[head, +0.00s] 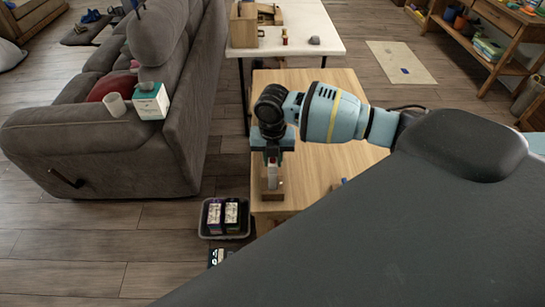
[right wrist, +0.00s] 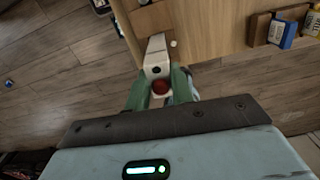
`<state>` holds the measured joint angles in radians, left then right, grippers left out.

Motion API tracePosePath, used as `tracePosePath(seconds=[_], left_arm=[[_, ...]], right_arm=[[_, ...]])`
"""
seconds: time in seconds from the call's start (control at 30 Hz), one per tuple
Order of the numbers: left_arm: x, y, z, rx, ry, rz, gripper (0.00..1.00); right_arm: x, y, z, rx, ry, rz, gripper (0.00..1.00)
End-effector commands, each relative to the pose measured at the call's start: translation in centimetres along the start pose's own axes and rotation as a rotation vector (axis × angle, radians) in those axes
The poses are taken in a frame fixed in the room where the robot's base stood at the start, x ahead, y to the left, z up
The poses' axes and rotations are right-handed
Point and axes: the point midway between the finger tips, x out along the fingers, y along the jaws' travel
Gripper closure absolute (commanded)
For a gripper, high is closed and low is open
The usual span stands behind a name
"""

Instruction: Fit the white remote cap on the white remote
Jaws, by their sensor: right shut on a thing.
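My right gripper (head: 272,158) points down over the near left end of the wooden table. In the right wrist view its green fingers (right wrist: 161,90) are shut around a small white piece with a red round part, apparently the white remote cap (right wrist: 161,89). A long white body with a dark round spot, apparently the white remote (right wrist: 156,52), lies just beyond the fingertips. In the head view this white body (head: 272,181) stands at a small brown block. The fingers hide where cap and remote meet, so I cannot tell whether they touch. My left gripper is out of view.
The wooden table (head: 315,182) is mostly bare. A tray (head: 204,233) with dark boxes sits on the floor by its left edge. A grey sofa (head: 165,150) stands to the left, a white table (head: 310,35) behind. A wooden holder with a blue item (right wrist: 280,32) shows in the right wrist view.

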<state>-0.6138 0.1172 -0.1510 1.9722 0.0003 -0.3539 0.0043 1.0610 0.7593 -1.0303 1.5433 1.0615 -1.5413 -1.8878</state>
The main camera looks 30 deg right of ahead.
Motion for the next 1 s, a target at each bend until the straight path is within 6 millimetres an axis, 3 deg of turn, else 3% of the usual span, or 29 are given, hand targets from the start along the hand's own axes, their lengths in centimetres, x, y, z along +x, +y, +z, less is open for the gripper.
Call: tracePosePath(seconds=[0.57,0.6,0.73,1.0], left_arm=[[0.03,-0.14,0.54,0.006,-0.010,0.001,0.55],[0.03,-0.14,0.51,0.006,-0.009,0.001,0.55],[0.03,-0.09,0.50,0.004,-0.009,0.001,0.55],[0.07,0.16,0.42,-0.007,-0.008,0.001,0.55]], right_arm=[[0.80,0.01,-0.01,0.000,0.000,0.000,0.95],[0.76,0.02,-0.01,0.000,0.000,0.000,0.72],[0.75,0.01,-0.01,0.000,0.000,0.000,0.55],[0.72,0.01,0.00,0.000,0.000,0.000,0.52]])
